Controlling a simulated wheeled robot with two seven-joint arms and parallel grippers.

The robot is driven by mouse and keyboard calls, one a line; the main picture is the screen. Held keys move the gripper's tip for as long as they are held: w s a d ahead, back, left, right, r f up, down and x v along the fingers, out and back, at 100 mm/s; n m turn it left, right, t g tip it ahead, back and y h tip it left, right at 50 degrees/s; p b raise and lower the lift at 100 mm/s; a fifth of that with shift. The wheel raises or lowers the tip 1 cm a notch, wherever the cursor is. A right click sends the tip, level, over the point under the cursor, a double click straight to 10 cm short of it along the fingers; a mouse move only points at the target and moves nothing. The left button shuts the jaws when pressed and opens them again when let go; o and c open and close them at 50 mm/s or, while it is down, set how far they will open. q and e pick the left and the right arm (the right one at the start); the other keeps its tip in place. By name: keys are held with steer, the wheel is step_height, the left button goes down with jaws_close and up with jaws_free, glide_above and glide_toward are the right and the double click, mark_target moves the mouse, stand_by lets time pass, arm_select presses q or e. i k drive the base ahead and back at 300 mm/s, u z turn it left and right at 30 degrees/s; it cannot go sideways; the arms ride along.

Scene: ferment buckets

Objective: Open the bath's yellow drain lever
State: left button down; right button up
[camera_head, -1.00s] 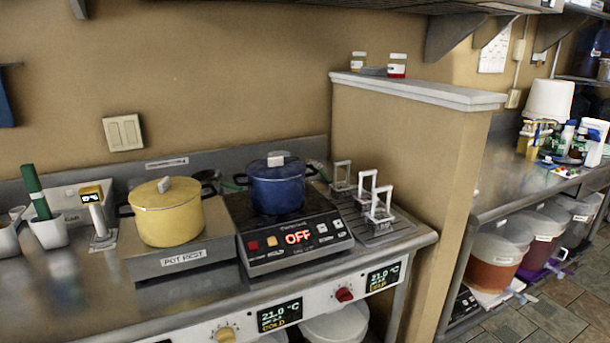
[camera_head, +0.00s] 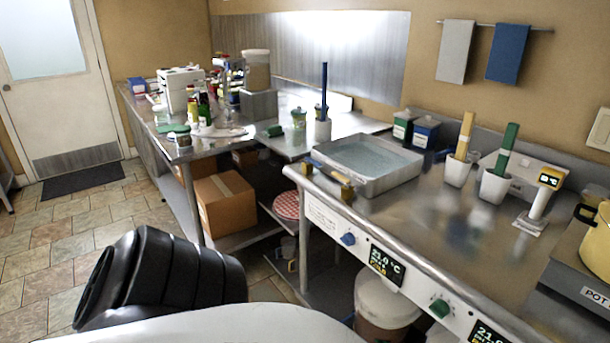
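The bath is a shallow steel basin of water (camera_head: 408,172) set in the steel counter, right of the middle of the head view. A small yellow lever (camera_head: 347,191) sits at its front near corner, on the counter's front edge. A blue piece (camera_head: 316,164) stands at the basin's left front corner, with a bar running between the two. The lever is small in view, and I cannot tell its exact angle. Neither of my grippers is in view. A black part of my arm shows at lower left, well away from the lever.
White cups with a yellow stick (camera_head: 459,168) and a green stick (camera_head: 496,182) stand right of the bath. Blue (camera_head: 348,239) and green (camera_head: 439,308) knobs stick out of the front panel. A lidded bucket (camera_head: 385,305) stands below. The tiled floor (camera_head: 60,235) at left is clear.

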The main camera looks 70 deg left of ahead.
mark_target(348, 184)
steer(key=u, duration=2.6)
steer(key=k, duration=0.65)
steer(key=u, duration=0.55)
steer(key=i, duration=1.75)
steer(key=z, duration=1.35)
steer(key=i, duration=0.45)
steer(key=z, duration=0.45)
